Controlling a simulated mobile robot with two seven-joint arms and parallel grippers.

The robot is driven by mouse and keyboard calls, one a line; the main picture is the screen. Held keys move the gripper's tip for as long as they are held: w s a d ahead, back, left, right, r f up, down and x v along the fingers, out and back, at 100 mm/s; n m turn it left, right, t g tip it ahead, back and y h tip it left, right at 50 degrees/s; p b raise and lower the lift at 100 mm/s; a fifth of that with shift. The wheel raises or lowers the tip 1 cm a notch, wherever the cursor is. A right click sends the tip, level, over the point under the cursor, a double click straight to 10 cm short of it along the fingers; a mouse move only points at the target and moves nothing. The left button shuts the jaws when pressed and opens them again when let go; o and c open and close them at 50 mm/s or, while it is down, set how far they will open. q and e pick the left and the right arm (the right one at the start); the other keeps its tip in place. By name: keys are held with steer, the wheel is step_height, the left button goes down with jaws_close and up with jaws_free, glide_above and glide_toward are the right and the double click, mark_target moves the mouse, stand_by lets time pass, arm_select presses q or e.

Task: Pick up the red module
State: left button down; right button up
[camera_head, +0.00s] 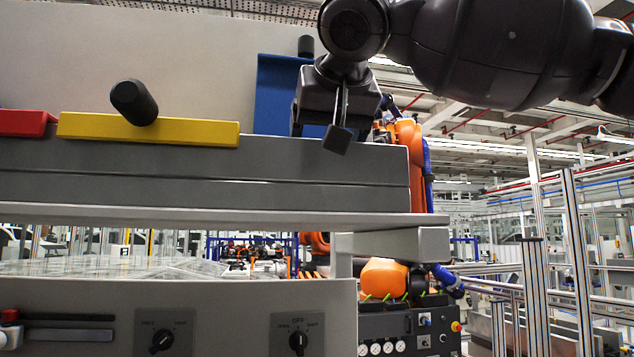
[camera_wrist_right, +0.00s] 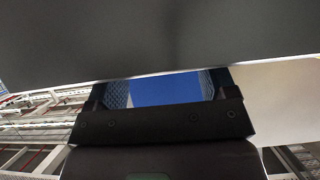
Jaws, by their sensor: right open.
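The red module (camera_head: 24,122) is at the far left edge of the head view, on the grey ledge, and partly cut off by the frame. My right gripper (camera_head: 338,132) is far to the right of it, near the right end of the ledge, in front of the blue module (camera_head: 278,85). In the right wrist view, my right gripper (camera_wrist_right: 162,90) is open, with a pad on each side and the blue module (camera_wrist_right: 166,89) visible between them. I cannot tell whether it touches the blue module. My left gripper is not in view.
A yellow module (camera_head: 200,132) with a black knob (camera_head: 134,102) stands between red and blue. The grey ledge (camera_head: 230,170) runs below the modules. A panel with dials (camera_head: 230,310) lies lower down. An orange robot arm (camera_head: 405,140) is behind at right.

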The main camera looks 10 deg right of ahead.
steer(key=x, duration=0.3)
steer(key=shift+w+f, duration=0.2)
steer(key=shift+f, duration=0.1)
steer(key=shift+w+f, duration=0.35)
steer(key=shift+w, duration=0.2)
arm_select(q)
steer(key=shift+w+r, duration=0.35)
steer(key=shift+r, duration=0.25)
arm_select(e)
steer(key=shift+c, duration=0.3)
steer(key=c, duration=1.1)
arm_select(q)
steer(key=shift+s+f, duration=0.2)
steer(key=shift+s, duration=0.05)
arm_select(e)
steer(key=shift+o, duration=0.2)
steer(key=shift+s+r, duration=0.1)
steer(key=shift+r, duration=0.1)
